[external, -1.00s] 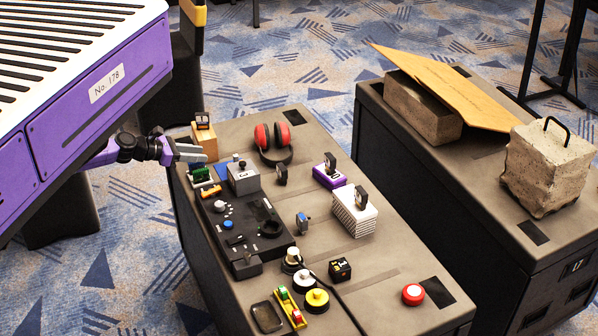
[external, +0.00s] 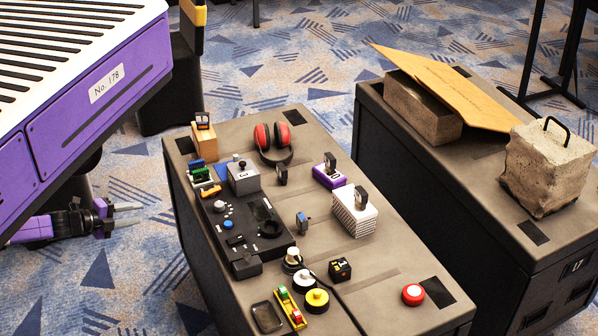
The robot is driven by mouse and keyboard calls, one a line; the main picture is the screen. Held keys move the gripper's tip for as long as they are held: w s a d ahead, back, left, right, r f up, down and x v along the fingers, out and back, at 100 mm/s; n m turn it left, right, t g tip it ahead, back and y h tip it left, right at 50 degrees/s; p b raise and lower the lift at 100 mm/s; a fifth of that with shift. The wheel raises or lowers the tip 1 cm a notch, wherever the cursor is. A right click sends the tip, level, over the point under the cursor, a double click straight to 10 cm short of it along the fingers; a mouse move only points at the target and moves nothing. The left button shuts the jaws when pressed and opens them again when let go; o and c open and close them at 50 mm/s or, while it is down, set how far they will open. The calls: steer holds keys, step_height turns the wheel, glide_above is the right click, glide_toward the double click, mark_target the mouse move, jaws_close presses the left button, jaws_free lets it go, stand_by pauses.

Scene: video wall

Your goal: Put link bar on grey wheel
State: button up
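My gripper (external: 138,214) is at the left, beside the near workbench and over the carpet, below the purple body panel. Its two fingers point right and are apart, with nothing between them. I cannot tell for certain which piece is the link bar. A yellow bar with red and green parts (external: 291,309) lies at the front of the bench, and a small orange piece (external: 210,191) lies near the back left. The grey wheel is also not clear. A round spool with a pale top (external: 292,257) stands beside the black control panel (external: 246,243), apart from my gripper.
The bench (external: 390,302) also holds red-and-black ear defenders (external: 272,140), a grey box (external: 243,178), a purple switch box (external: 329,175), a striped white box (external: 355,214) and a red button (external: 413,294). A second bench at right carries concrete blocks (external: 546,168).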

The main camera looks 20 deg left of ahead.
steer(key=s+d+r+n+t+y, duration=0.1)
steer(key=s+d+r+n+y, duration=0.2)
steer(key=n, duration=0.8)
steer(key=s+d+r+n+t+y, duration=0.1)
steer(key=s+d+r+n+y, duration=0.2)
steer(key=n, duration=0.9)
steer(key=s+d+r, duration=0.2)
steer(key=d+r, duration=0.2)
steer(key=shift+s+d+r+t, duration=0.2)
steer(key=shift+r+t, duration=0.2)
